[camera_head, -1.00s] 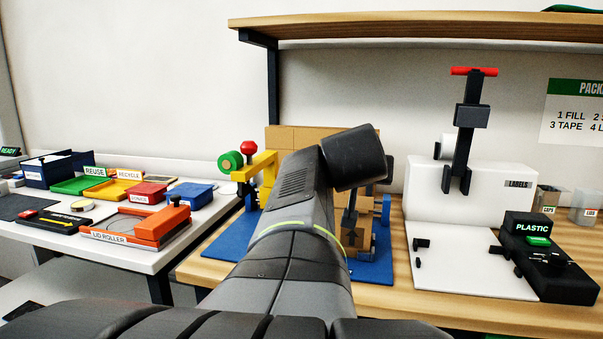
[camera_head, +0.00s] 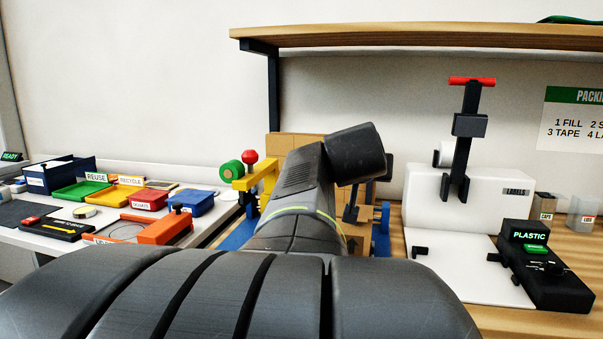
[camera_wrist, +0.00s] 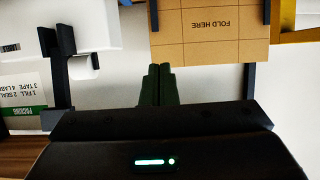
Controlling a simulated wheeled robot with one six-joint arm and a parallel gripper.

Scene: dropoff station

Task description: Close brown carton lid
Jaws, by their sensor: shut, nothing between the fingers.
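The brown carton shows in the head view as an upright cardboard panel (camera_head: 300,143) behind my arm. Most of the carton body is hidden by my arm. In the wrist view a brown flap (camera_wrist: 238,22) marked "FOLD HERE" fills the top middle, upside down. My gripper (camera_wrist: 158,72) is shut and empty, its two dark fingers side by side just below the flap's edge in the picture. I cannot tell whether the fingertips touch the cardboard.
A yellow bracket with a green roll (camera_head: 231,171) stands left of the carton. A white label press (camera_head: 466,205) and a black "PLASTIC" box (camera_head: 543,262) stand at right. A wooden shelf (camera_head: 420,38) hangs above. Colored trays (camera_head: 145,199) lie on the left table.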

